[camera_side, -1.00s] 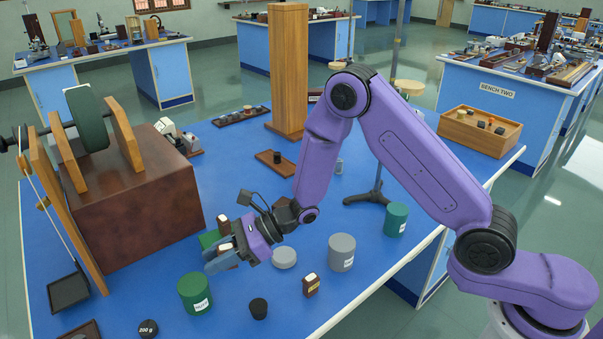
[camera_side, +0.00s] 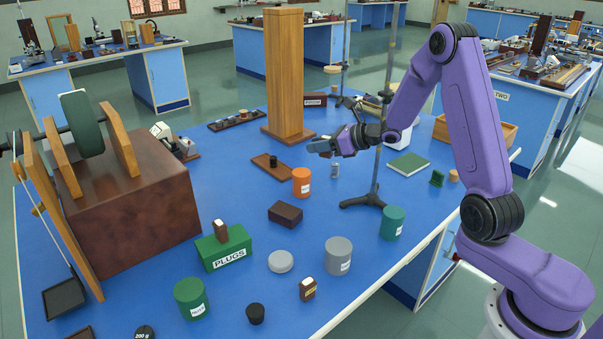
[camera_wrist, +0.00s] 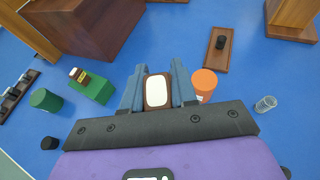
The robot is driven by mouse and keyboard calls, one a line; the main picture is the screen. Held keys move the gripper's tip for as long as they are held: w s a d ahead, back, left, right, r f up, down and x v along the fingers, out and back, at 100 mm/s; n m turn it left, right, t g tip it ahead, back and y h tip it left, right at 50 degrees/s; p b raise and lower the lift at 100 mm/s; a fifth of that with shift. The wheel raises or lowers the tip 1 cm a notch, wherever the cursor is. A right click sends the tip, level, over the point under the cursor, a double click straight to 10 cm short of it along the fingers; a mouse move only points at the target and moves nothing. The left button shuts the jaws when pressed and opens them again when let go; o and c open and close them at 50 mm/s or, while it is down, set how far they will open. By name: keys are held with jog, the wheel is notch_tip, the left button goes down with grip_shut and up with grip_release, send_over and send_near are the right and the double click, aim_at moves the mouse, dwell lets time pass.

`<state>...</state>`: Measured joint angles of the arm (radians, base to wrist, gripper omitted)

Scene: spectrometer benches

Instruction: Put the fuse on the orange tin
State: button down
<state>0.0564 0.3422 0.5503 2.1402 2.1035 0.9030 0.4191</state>
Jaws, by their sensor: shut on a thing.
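My gripper (camera_side: 322,147) is shut on the fuse, a small brown block with a white face (camera_wrist: 157,91), seen between the blue fingers in the wrist view. In the side view the fingers largely hide it. The gripper is in the air, above and slightly right of the orange tin (camera_side: 302,184) in the side view. The tin is upright on the blue bench with a white label; nothing shows on its top. In the wrist view the orange tin (camera_wrist: 203,84) is just right of the right finger, partly hidden by it.
A green PLUGS box (camera_side: 224,252) bears a brown-and-white block (camera_side: 220,230). A dark brown box (camera_side: 285,214) lies in front of the tin. A small glass (camera_side: 334,170), a stand (camera_side: 364,201) and a tall wooden pillar (camera_side: 284,75) stand nearby. Grey and green tins stand toward the front.

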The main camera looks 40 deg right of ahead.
jog(key=d, duration=0.1)
send_over(296, 171)
jog(key=f, duration=0.9)
jog(key=shift+s, duration=0.2)
jog(key=shift+w+d+f, duration=0.1)
jog(key=shift+w+f, duration=0.25)
jog(key=shift+f, duration=1.45)
jog(key=shift+f, duration=0.1)
jog(key=c, duration=0.9)
grip_release()
